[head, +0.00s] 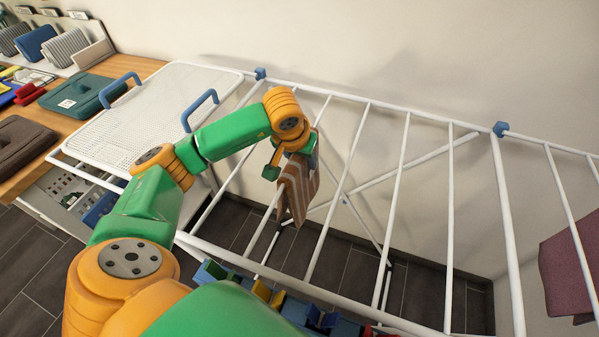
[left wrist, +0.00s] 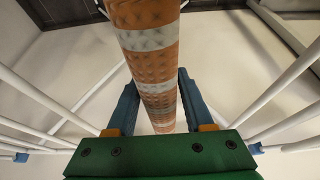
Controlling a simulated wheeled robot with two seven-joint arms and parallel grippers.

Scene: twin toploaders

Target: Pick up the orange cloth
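The orange cloth (head: 297,195), with pale stripes, hangs over a white rail of the drying rack (head: 403,190). It fills the middle of the left wrist view (left wrist: 146,45) as a long narrow striped strip. My left gripper (head: 292,166) is at the cloth's upper end. In the left wrist view, the two blue fingers of this gripper (left wrist: 158,85) stand apart on either side of the cloth, with a visible gap on at least the left side. My right gripper is not in view.
A dark red cloth (head: 570,265) hangs at the far right. Several coloured clips (head: 265,293) sit near the front.

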